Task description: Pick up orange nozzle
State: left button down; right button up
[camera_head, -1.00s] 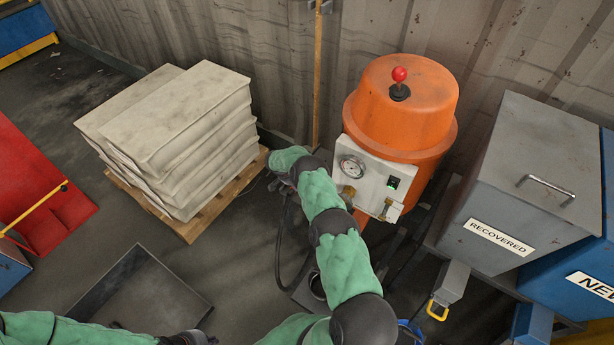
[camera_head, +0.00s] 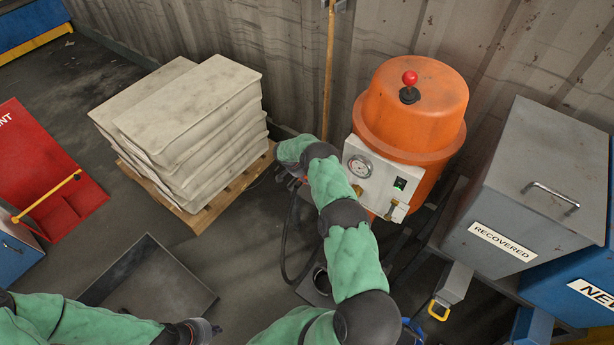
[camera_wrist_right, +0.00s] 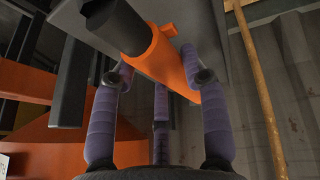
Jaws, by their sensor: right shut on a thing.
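The orange nozzle (camera_wrist_right: 160,62) shows in the right wrist view, with a thick black tube running into its upper-left end. My right gripper (camera_wrist_right: 160,85) has its purple-grey fingers closed around it, two at the sides and one below. In the head view my right gripper (camera_head: 292,180) is at the end of the green arm, left of the orange machine, mostly hidden by my own wrist. The nozzle is mostly hidden there too. My left gripper (camera_head: 208,330) is low at the bottom, near the grey tray and apart from the nozzle; its fingers are too small to read.
The orange machine (camera_head: 410,115) with a gauge stands right of my right arm. A black hose (camera_head: 286,245) hangs below the gripper. Sacks (camera_head: 185,120) are stacked on a pallet to the left. A grey tray (camera_head: 150,285) lies below. Grey and blue bins stand at right.

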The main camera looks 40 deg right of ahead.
jog(key=s+a+r+p, duration=0.6)
jog(key=s+a+r, duration=0.2)
jog(key=s+r, duration=0.1)
jog(key=shift+s, duration=0.8)
jog(key=o, duration=0.7)
jog(key=c, duration=0.7)
